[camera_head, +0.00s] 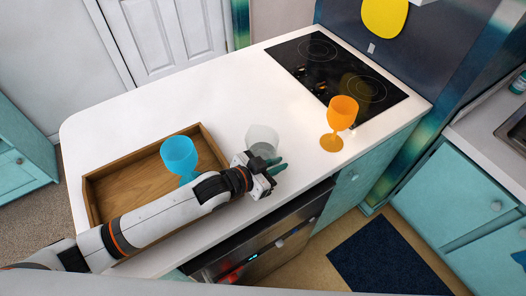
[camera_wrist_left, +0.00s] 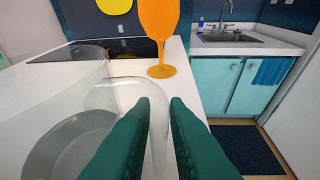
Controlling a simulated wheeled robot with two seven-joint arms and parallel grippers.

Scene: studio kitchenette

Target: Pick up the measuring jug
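The measuring jug (camera_head: 262,138) is a clear, see-through cup standing on the white counter, right of the wooden tray. In the left wrist view the clear jug (camera_wrist_left: 70,130) fills the left side, and its clear rounded handle reaches over toward the fingertips. My left gripper (camera_head: 277,165) is at the jug's near right side, low over the counter. In the wrist view its two green fingers (camera_wrist_left: 163,102) are apart with a gap between them. My right gripper is not in view.
A wooden tray (camera_head: 110,210) holds a blue goblet (camera_head: 179,154) beside my left forearm. An orange goblet (camera_head: 341,114) stands right of the jug, near the black cooktop (camera_head: 318,55). The counter behind the jug is clear. The counter's front edge is close to my gripper.

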